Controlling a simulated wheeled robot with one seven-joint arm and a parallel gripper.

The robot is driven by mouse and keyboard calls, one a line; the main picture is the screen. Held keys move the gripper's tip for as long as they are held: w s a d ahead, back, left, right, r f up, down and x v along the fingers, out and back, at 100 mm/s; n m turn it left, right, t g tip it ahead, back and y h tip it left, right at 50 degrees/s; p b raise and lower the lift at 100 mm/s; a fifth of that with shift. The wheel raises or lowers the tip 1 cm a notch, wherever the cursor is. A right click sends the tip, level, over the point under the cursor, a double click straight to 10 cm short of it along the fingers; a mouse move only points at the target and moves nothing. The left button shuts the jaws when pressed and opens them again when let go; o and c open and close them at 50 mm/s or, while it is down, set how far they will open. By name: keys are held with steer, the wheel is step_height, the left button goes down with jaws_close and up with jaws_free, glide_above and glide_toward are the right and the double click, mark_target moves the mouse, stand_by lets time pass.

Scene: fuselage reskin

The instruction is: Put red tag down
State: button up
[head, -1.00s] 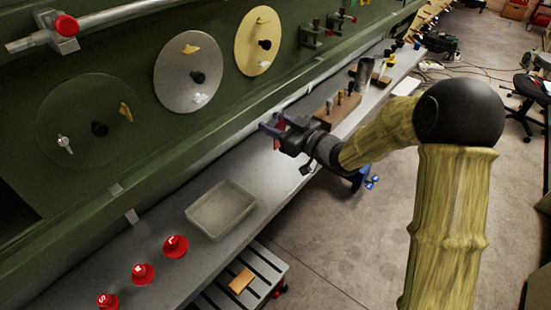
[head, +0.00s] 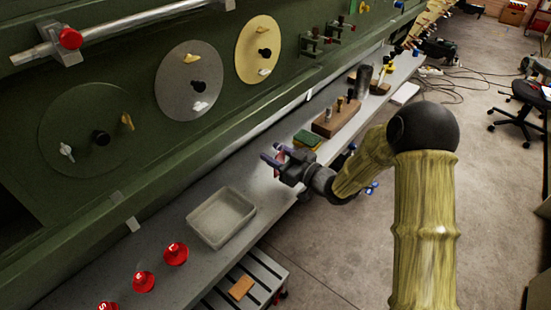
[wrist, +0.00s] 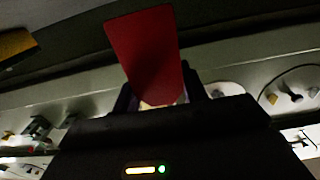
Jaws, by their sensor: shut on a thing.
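The red tag (wrist: 148,52) fills the upper middle of the wrist view, a flat panel standing out from between the jaws. In the head view the tag (head: 279,157) is a small red patch at the fingertips, mostly hidden. My gripper (head: 274,160) is shut on the tag and holds it over the grey bench ledge (head: 172,225). It is above and to the right of the grey tray (head: 222,217), apart from it. I cannot tell the exact height above the ledge.
Several red lettered knobs (head: 175,253) stand on the ledge at lower left. A green and yellow pad (head: 307,140) and a wooden block with pegs (head: 335,118) lie beyond my gripper. The green panel with round discs (head: 189,80) rises behind. Bare ledge lies between tray and gripper.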

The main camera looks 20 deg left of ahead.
steer(key=shift+f, duration=0.95)
steer(key=shift+f, duration=0.2)
steer(key=o, duration=0.9)
steer(key=shift+r, duration=0.1)
steer(key=shift+o, duration=0.2)
steer(key=shift+r, duration=0.15)
steer(key=b+v, duration=0.2)
steer(key=v, duration=1)
steer(key=shift+b, duration=0.35)
